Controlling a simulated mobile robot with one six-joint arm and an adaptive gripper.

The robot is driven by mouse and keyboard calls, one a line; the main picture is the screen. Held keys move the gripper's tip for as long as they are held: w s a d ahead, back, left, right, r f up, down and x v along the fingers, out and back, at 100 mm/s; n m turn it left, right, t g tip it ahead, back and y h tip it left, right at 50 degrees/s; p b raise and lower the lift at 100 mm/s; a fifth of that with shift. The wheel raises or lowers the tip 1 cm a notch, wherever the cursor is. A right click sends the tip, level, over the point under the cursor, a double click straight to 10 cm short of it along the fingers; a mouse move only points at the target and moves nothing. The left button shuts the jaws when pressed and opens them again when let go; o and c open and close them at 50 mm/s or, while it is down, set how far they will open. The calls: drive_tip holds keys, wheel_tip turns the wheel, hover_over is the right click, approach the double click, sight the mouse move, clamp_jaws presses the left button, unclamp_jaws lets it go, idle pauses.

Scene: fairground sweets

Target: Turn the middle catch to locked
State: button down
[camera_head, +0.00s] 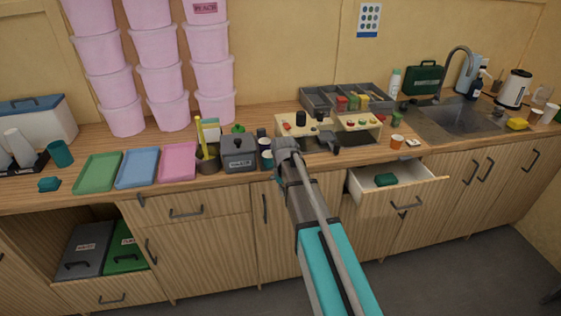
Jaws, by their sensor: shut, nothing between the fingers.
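A pale wooden board (372,133) with several small fittings stands on the worktop, in front of a grey divided tray. A black fitting (300,118) shows towards its left, and a second dark fitting (323,117) near its middle. Small red and green parts sit on its right side. Which of these is the middle catch, and how it is turned, is too small to tell. My gripper (330,141) is shut and empty, at the front of the board near its middle. It hides part of the board; contact cannot be told.
A dark grey lidded box (239,153) and a cup of utensils (207,163) stand left of my gripper. An orange cup (396,141) stands to the right. An open drawer (400,203) juts out below right. Pink tubs (125,115) are stacked at the back left.

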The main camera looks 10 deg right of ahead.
drive_tip(key=w+r+p, duration=0.4)
drive_tip(key=r+p, duration=0.3)
drive_tip(key=r, duration=0.1)
drive_tip(key=w+r+p, duration=0.4)
drive_tip(key=r+p, duration=0.3)
drive_tip(key=r, duration=0.1)
drive_tip(key=shift+w+d, duration=0.3)
drive_tip(key=shift+d, duration=0.1)
drive_tip(key=shift+f, duration=0.3)
wheel_tip(320, 180, down, 14)
drive_tip(key=b, duration=1.3)
drive_tip(key=shift+r, duration=0.2)
drive_tip(key=shift+b, duration=0.3)
drive_tip(key=shift+a, duration=0.25)
drive_tip(key=shift+d, duration=0.1)
